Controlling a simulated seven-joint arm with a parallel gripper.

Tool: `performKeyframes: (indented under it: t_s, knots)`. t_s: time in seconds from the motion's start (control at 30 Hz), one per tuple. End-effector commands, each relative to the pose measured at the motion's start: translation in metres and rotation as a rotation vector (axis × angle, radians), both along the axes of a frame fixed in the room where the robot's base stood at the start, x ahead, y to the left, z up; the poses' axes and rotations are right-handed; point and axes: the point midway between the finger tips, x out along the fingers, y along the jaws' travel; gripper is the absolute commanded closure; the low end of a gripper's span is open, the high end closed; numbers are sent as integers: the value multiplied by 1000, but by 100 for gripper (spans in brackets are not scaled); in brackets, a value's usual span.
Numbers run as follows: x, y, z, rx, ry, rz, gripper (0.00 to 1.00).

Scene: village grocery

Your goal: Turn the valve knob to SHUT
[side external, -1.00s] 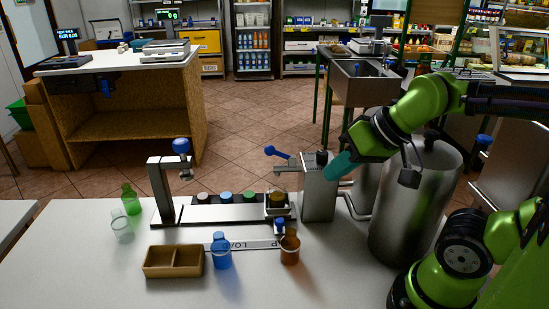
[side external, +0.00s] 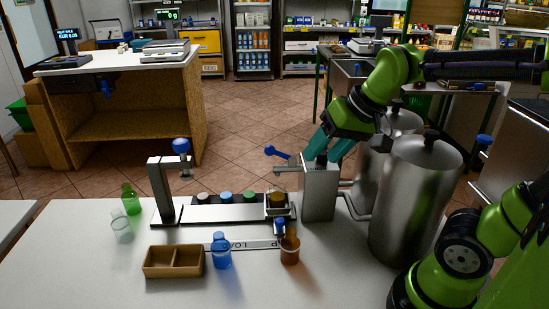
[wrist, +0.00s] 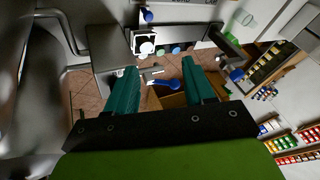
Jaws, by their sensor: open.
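In the wrist view the open fingers (wrist: 160,67) frame a spout (wrist: 152,73) and a blue lever (wrist: 168,84); I cannot make out the knob there. The knob's markings are not readable.
Two steel tanks stand right of the box, the nearer one (side external: 412,205) close to my arm.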

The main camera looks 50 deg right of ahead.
Motion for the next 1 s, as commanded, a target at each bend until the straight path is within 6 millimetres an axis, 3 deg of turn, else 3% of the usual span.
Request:
performKeyframes:
  t_s: [0.03, 0.2, 0.4, 0.5, 0.63, 0.83, 1.0]
  knots:
    - [18, -14, 7, 15, 58, -62, 41]
    - [60, -67, 29, 52, 266, -364, 41]
    - [86, -115, 57, 77, 442, -800, 41]
    - [87, -123, 74, 104, 480, -983, 41]
    - [80, -120, 89, 147, 505, -1110, 41]
    - [76, -116, 75, 164, 530, -1145, 41]
    - [76, -115, 43, 164, 531, -1142, 41]
